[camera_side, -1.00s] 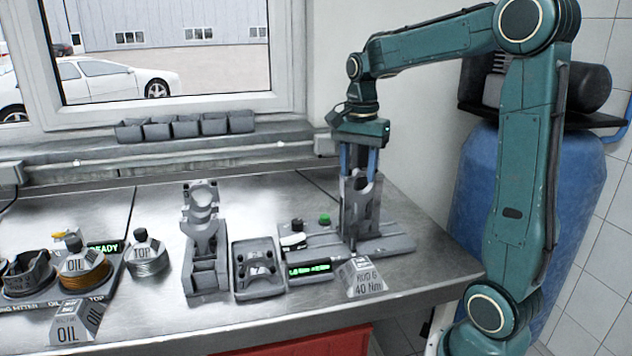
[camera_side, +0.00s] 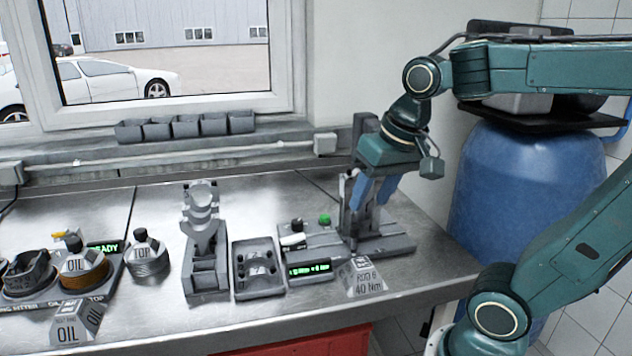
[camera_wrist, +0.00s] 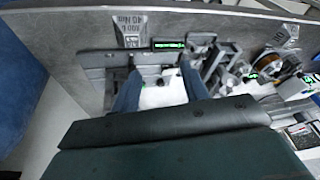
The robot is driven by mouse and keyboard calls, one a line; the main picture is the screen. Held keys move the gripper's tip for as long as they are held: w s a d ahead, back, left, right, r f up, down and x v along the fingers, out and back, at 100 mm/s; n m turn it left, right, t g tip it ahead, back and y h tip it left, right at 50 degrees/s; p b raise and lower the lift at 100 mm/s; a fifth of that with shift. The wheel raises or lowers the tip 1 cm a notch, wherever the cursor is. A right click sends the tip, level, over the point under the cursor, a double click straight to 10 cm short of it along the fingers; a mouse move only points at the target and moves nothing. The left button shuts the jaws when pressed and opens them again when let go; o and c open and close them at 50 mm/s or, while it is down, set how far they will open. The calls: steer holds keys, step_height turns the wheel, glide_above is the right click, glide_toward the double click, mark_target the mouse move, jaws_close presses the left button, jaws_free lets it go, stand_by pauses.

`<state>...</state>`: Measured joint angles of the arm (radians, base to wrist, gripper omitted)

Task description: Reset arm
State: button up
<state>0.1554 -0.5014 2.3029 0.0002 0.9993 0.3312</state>
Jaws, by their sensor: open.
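My gripper (camera_side: 372,192) is a green head with two blue fingers, open with nothing seen between them. It is tilted and hangs in front of the right part of the grey torque fixture (camera_side: 385,246). The fixture's upright post (camera_side: 347,205) stands just left of the fingers and is partly hidden by them. In the wrist view the open fingers (camera_wrist: 158,95) point toward the fixture. I cannot tell whether a finger touches the post.
The ROD 6 40 Nm sign (camera_side: 362,278) stands at the fixture's front. A shallow grey tray (camera_side: 257,287), a stand with stacked bearing shells (camera_side: 205,270) and the ring-fitter base with oil spools (camera_side: 82,270) are to the left. Small bins (camera_side: 185,127) line the sill.

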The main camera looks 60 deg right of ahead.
steer(key=s+a+f+n+t, duration=0.1)
steer(key=s+a+f+n, duration=0.1)
steer(key=s+a+n, duration=0.1)
steer(key=shift+s+a+n+t+y, duration=0.3)
steer(key=shift+s+n, duration=0.5)
steer(key=shift+n, duration=0.5)
